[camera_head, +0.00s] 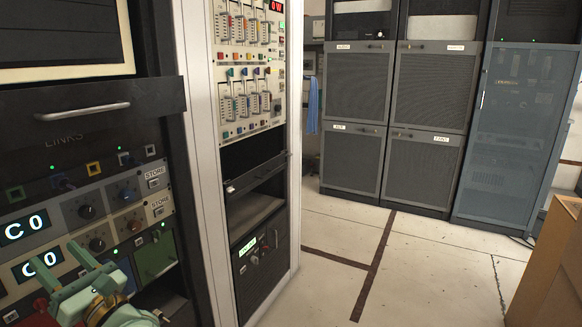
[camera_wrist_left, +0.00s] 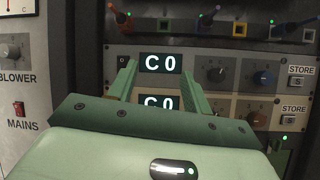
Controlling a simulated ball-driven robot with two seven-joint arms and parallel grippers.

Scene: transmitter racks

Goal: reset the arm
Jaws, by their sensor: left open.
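My left gripper (camera_head: 84,274) shows at the lower left of the head view, in front of the left rack's panel. It is pale green, with its two fingers apart and nothing seen between them. In the left wrist view the gripper (camera_wrist_left: 160,84) points at the rack, its open fingers on either side of two lit displays (camera_wrist_left: 161,63) reading C0. Whether the fingertips touch the panel cannot be told. My right gripper is in neither view.
The left rack has dark knobs (camera_head: 87,212), STORE buttons and a drawer handle (camera_head: 82,111). A white-framed rack (camera_head: 205,140) of switches stands beside it. Grey mesh cabinets (camera_head: 355,85) line the back. A brown box (camera_head: 552,265) stands at right. The middle floor (camera_head: 430,265) is clear.

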